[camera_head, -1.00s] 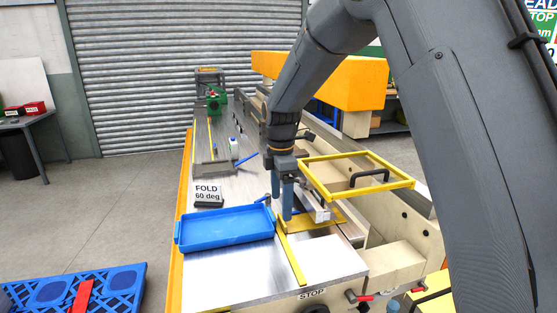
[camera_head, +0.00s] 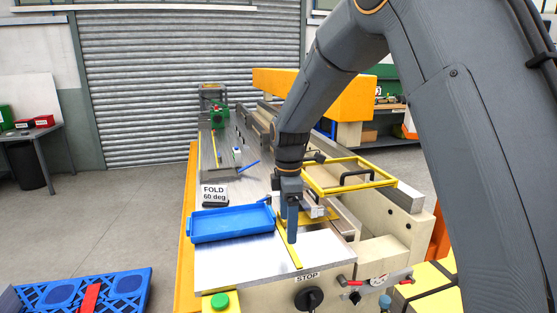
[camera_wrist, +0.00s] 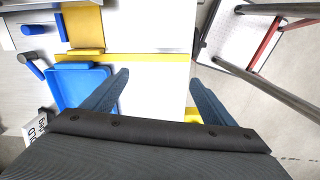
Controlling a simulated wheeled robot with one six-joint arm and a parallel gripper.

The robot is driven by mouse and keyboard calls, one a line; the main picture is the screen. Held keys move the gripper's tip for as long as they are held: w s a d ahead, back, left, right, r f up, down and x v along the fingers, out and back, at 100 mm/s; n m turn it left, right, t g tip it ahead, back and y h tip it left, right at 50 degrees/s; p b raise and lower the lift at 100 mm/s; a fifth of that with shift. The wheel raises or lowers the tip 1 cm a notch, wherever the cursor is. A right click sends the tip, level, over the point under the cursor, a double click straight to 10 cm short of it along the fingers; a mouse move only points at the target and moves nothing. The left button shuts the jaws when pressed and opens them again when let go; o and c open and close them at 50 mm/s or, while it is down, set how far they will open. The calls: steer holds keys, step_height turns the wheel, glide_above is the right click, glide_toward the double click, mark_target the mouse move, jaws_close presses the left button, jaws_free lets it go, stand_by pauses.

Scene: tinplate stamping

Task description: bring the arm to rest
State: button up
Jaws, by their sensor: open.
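My gripper (camera_head: 292,226) hangs from the arm over the near end of the metal bench, beside the yellow strip (camera_head: 287,248) and to the right of the blue tray (camera_head: 232,224). In the wrist view its two blue fingers (camera_wrist: 160,90) stand wide apart with nothing between them. A pale flat surface (camera_wrist: 153,85) shows beyond the gap. The blue tray also shows left of the fingers in the wrist view (camera_wrist: 70,92) and looks empty. The exact height of the fingertips above the bench is hard to tell.
A yellow guard frame (camera_head: 350,163) with a dark handle stands behind and right of the gripper. A "FOLD 60 deg" sign (camera_head: 214,193) stands behind the tray. A green button (camera_head: 220,300) and a STOP label (camera_head: 307,276) are at the bench front. A blue pallet (camera_head: 125,285) lies lower left.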

steer(key=s+d+f+m, duration=0.2)
steer(key=s+d+m, duration=0.6)
steer(key=s, duration=0.3)
steer(key=s+d+f+m+t, duration=0.1)
steer(key=s+d+m, duration=0.7)
steer(key=s+m, duration=0.3)
steer(key=shift+s+d+f+m, duration=0.3)
steer(key=shift+s+d+f, duration=0.1)
steer(key=shift+s, duration=0.3)
